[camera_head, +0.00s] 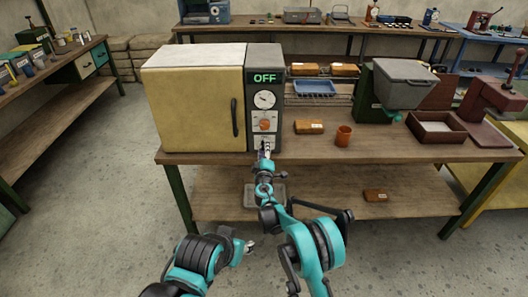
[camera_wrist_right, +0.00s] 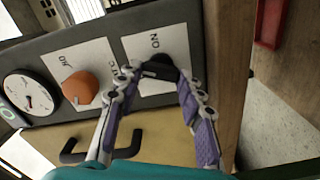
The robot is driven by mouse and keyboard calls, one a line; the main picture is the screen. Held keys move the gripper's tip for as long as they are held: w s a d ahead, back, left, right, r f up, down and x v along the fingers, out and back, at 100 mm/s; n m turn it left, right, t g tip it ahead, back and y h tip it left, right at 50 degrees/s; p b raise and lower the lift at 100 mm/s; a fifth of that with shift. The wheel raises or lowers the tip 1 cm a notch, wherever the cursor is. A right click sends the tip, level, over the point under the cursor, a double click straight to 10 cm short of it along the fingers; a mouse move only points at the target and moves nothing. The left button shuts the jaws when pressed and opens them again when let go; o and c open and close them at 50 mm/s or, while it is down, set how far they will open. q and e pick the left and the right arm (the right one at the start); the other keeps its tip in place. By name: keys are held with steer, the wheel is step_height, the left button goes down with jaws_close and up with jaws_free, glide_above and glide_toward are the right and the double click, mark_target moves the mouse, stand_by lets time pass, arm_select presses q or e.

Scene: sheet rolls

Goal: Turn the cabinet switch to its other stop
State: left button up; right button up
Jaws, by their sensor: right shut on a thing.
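The cabinet (camera_head: 195,110) has a yellow door and a dark grey panel with a display (camera_head: 264,78) that reads OFF. A black switch (camera_wrist_right: 161,60) sits on a white plate marked ON, low on the panel. My right gripper (camera_wrist_right: 158,76) is shut on the switch, its purple-padded fingers on either side of it. In the head view my right gripper (camera_head: 264,151) is at the panel's bottom and mostly hides the switch. My left gripper (camera_head: 248,243) is low in front of the bench, away from the cabinet; its finger opening is too small to tell.
An orange knob (camera_wrist_right: 82,88) and a round gauge (camera_wrist_right: 30,97) share the panel with the switch. A black door handle (camera_head: 234,117) stands out beside it. An orange cup (camera_head: 344,136) and a brown box (camera_head: 309,127) are on the bench to the right.

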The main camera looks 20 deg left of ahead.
steer(key=shift+f+n+b, duration=0.1)
steer(key=shift+n+b, duration=0.3)
steer(key=shift+n, duration=1.9)
steer(key=o, duration=1.2)
steer(key=shift+c, duration=0.2)
steer(key=v, duration=1.2)
